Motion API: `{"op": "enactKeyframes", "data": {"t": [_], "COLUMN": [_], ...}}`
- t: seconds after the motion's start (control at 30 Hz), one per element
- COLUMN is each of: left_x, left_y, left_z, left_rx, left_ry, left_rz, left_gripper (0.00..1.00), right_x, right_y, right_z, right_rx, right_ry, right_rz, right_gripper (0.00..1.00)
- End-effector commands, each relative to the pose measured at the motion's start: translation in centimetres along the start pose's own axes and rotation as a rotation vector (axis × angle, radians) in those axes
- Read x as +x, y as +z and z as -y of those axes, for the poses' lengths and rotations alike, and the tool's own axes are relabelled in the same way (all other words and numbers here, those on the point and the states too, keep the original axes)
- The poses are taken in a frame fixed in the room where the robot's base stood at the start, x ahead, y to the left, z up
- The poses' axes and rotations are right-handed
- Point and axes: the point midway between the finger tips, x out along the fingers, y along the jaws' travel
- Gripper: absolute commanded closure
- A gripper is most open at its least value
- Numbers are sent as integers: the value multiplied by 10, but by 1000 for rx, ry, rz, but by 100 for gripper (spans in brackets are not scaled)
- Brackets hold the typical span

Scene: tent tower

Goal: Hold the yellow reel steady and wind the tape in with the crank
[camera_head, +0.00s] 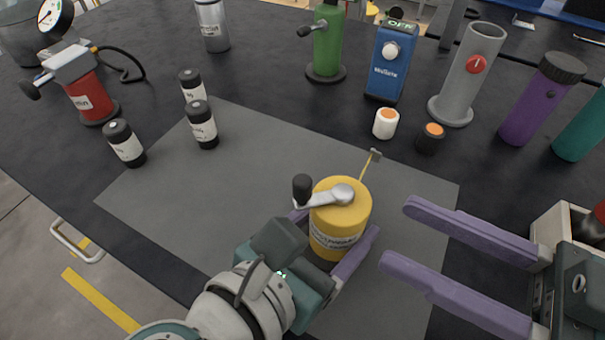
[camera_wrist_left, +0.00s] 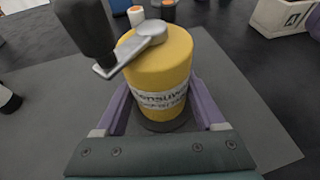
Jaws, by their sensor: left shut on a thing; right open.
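The yellow reel (camera_head: 340,222) stands upright on the grey mat (camera_head: 255,205), with a silver crank (camera_head: 325,198) on top ending in a black knob (camera_head: 302,188). A short yellow tape (camera_head: 367,168) with a small grey end tab sticks out behind the reel. My left gripper (camera_head: 334,238) is shut around the reel's lower body, one purple finger on each side. The left wrist view also shows the reel (camera_wrist_left: 160,70), with its crank pointing left and the black knob (camera_wrist_left: 84,28) near the camera. My right gripper (camera_head: 398,233) is open and empty, right of the reel, its fingers pointing left.
Several black-capped bottles (camera_head: 202,125) stand at the mat's back left. A white canister (camera_head: 387,123) and a black canister (camera_head: 431,138) stand behind the reel. A red pump with gauge (camera_head: 88,98), green cylinder (camera_head: 327,45), blue box (camera_head: 390,65), grey tube (camera_head: 468,75) and purple bottle (camera_head: 540,100) line the back. The mat's left part is clear.

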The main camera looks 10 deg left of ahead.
Motion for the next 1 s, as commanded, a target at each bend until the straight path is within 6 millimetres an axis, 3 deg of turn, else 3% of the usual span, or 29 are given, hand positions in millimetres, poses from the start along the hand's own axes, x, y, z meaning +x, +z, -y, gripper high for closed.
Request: {"op": "enactKeyframes", "data": {"t": [0.3,0.5,0.93,1.0], "left_x": [0,0,0,0], "left_y": [0,0,0,0], "left_z": [0,0,0,0], "left_rx": [0,0,0,0], "left_ry": [0,0,0,0], "left_rz": [0,0,0,0], "left_gripper": [100,100,100,100], "right_x": [66,97,108,108], "right_y": [-2,-1,0,0], "right_z": [0,0,0,0], "right_rx": [-2,-3,-4,-4], "right_ry": [2,3,2,2], "right_rz": [-6,-4,0,0], "right_gripper": [50,50,50,57]}}
